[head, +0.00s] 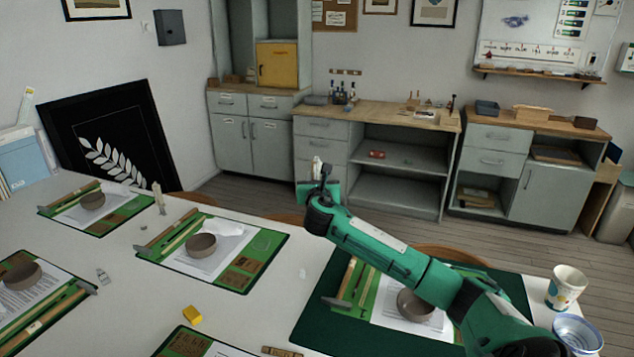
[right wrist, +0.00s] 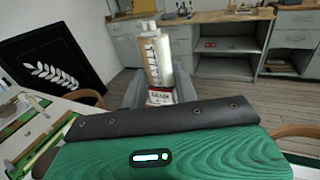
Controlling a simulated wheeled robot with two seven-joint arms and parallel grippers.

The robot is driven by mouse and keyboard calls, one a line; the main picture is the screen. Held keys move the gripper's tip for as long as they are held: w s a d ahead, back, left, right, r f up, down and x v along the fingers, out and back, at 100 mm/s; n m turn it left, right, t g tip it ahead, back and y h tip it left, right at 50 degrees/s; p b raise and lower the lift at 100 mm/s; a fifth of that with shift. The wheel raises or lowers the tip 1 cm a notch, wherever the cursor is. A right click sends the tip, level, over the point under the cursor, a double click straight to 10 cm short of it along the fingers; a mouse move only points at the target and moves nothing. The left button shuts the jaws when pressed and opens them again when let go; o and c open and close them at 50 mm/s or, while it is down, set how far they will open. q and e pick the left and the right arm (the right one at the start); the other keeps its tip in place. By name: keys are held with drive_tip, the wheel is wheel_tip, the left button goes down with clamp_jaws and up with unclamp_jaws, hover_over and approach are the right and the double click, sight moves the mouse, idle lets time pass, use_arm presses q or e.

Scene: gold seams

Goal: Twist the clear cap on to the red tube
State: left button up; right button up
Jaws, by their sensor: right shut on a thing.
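My right gripper (head: 318,190) is raised above the far edge of the white table, shut on a small pale upright thing (head: 317,166). In the right wrist view the held thing (right wrist: 157,55) looks like a tube with a brown side and a white side. It has dark lettering, a pale top and a red-and-white label low down. The grey fingers (right wrist: 160,92) close around its lower part. I cannot tell whether this is the red tube, or whether its pale top is the clear cap. A small pale tube (head: 158,198) stands on the table. My left gripper is out of view.
Green work mats (head: 262,262) with brown bowls (head: 201,245) and wooden strips cover much of the table. A yellow block (head: 192,315), a small clear lying item (head: 103,276), a paper cup (head: 566,287) and a glass bowl (head: 577,335) stand between or beside them.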

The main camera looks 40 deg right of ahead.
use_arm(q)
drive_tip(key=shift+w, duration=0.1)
